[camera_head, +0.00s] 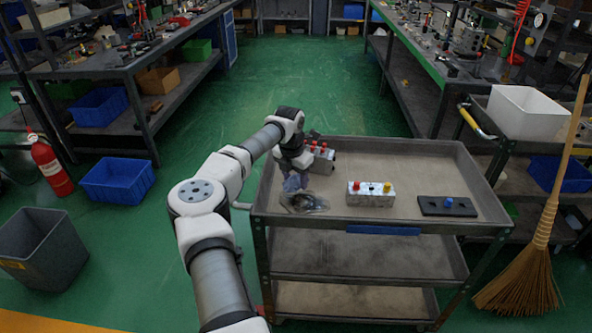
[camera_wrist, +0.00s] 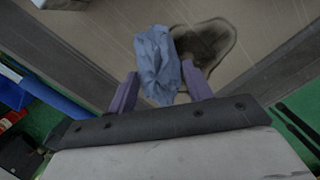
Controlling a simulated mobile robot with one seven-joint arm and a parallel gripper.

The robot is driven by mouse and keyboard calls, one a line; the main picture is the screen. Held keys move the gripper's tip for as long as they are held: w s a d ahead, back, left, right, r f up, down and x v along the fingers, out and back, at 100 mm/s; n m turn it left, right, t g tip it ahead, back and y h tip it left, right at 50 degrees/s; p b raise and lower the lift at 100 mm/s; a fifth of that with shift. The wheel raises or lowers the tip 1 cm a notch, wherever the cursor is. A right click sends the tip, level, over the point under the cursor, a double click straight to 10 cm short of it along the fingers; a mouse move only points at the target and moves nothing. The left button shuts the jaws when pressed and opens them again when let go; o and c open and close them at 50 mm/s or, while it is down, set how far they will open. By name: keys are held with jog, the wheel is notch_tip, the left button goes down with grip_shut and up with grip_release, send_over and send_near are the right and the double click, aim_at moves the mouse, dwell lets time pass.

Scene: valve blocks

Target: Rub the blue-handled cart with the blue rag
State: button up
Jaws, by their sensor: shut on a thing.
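The cart (camera_head: 383,230) with a blue handle strip on its front edge stands at the centre right of the head view. My gripper (camera_wrist: 160,78) is shut on the crumpled blue rag (camera_wrist: 156,58), which sticks out past the purple fingers in the wrist view. In the head view my gripper is over the left front part of the cart's top tray, and the rag (camera_head: 292,184) is small and partly hidden there. A dark stain (camera_wrist: 215,42) lies on the tray beside the rag; the stain also shows in the head view (camera_head: 305,203). I cannot tell whether the rag touches the tray.
A yellow-handled cart (camera_head: 480,122) and a broom (camera_head: 530,275) stand at right.

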jog(key=shift+s+r+p, duration=0.15)
jog(key=shift+s+p, duration=1)
jog(key=shift+s, duration=3.25)
jog(key=shift+r, duration=0.15)
jog(key=shift+r+p, duration=1.5)
jog(key=shift+r, duration=1.4)
notch_tip(320, 180, up, 3)
jog(key=shift+f+p, duration=0.1)
jog(key=shift+p, duration=0.4)
